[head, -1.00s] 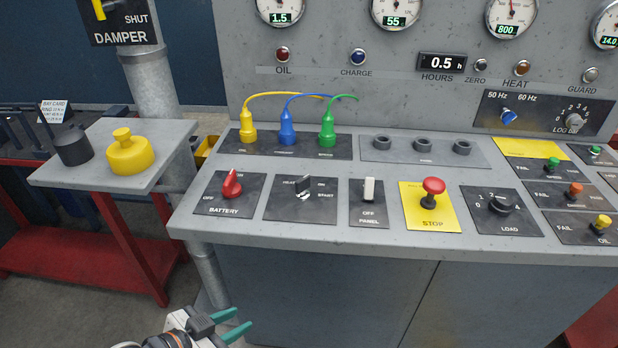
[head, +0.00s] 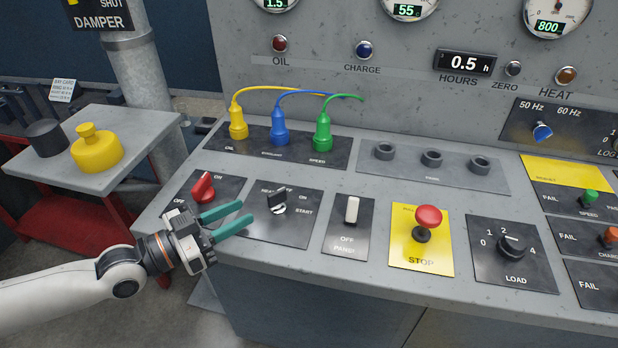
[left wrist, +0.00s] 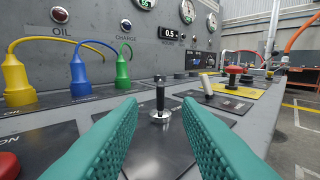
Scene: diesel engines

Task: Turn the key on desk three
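The key (head: 277,202) is a black-handled switch on a silver base, on a dark plate with HEAT, ON and START labels on the grey desk (head: 205,243). In the left wrist view the key (left wrist: 160,97) stands upright, straight ahead between my fingers and beyond their tips. My left gripper (head: 238,217) has green fingers spread apart, with nothing between them. It is left of and nearer than the key, not touching it. It also shows in the left wrist view (left wrist: 162,112). My right gripper is not in view.
The red battery switch (head: 203,187) is just behind and left of my left gripper. A white panel switch (head: 351,211) and a red stop button (head: 428,217) are to the right. Yellow, blue and green plugs (head: 280,130) stand behind the key.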

